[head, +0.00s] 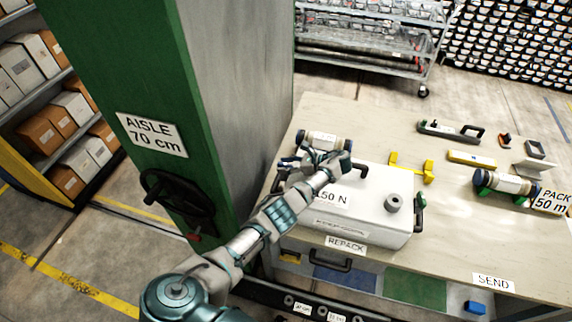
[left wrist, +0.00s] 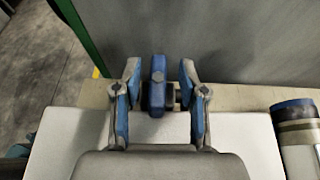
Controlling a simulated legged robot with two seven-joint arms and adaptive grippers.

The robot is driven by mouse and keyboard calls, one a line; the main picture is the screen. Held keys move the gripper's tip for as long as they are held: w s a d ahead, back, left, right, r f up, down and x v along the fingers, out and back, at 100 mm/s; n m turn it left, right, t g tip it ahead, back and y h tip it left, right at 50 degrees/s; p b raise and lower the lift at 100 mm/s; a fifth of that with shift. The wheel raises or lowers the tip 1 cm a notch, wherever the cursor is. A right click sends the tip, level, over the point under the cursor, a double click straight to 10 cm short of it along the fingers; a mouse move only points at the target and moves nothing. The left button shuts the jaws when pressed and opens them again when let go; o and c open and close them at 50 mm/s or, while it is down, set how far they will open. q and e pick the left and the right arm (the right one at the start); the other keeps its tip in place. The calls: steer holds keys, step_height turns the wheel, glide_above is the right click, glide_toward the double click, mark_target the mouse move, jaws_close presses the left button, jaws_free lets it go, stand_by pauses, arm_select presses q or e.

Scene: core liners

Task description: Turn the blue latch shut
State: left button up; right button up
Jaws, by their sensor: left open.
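The blue latch (left wrist: 157,88) shows in the left wrist view as a short bar with a bolt head in its middle. Its long side runs up and down in that picture, beside a dark bracket. My left gripper (left wrist: 159,72) is open, with one blue-padded finger on each side of the latch and a visible gap at both sides. In the head view my left gripper (head: 326,161) is over the far left part of the white box (head: 375,232), and I cannot make out the latch there. My right gripper is not in view.
A core tube (head: 325,139) lies just behind my left gripper. A green column (head: 125,70) with a dark handwheel (head: 178,200) stands close to the left of my arm. Another tube (head: 505,184), yellow brackets (head: 412,167) and tools lie on the table's right side.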

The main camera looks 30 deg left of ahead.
mark_target(286, 164)
arm_select(q)
step_height(286, 164, up, 10)
steer(key=shift+f, duration=0.1)
stand_by(0.4)
stand_by(0.5)
